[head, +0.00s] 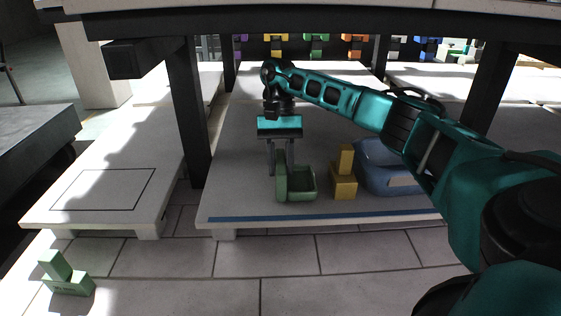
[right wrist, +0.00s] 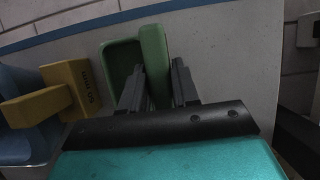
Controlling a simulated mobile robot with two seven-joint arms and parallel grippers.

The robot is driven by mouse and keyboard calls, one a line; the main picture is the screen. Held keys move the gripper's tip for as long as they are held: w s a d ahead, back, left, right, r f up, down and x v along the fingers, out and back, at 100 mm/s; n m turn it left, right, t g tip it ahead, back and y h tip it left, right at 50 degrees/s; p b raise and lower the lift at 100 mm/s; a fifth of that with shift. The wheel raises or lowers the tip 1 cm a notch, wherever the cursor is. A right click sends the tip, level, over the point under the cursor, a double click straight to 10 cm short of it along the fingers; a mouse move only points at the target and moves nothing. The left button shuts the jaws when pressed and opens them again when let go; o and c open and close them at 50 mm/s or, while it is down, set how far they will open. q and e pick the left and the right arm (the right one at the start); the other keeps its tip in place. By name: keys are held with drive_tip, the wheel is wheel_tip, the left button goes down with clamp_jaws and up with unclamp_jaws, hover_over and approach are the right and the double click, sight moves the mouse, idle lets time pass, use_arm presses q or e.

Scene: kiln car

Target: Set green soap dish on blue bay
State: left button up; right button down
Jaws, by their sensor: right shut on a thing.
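The green soap dish (head: 301,192), a shallow tray with an upright back plate, is at the front of a pale deck (head: 240,170) with a blue stripe (head: 330,216) along its front edge. It also shows in the right wrist view (right wrist: 119,58). My right gripper (head: 282,164) reaches down from above and is shut on its upright plate, one finger on each side. I cannot tell whether the dish touches the deck. My left gripper is out of view.
A yellow piece (head: 344,187) stands just right of the dish, beside a blue tub-like piece (head: 378,170). Dark posts (head: 190,120) and an overhead beam frame the deck. A second green piece (head: 67,280) sits on the floor at lower left. The deck left of the dish is clear.

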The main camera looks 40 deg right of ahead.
idle(0.4)
drive_tip(key=shift+f, duration=0.5)
idle(0.6)
drive_tip(key=c, duration=0.8)
unclamp_jaws()
drive_tip(key=shift+o, duration=0.2)
drive_tip(key=shift+p+v, duration=2.25)
drive_tip(key=shift+v, duration=1.75)
drive_tip(key=shift+f, duration=0.15)
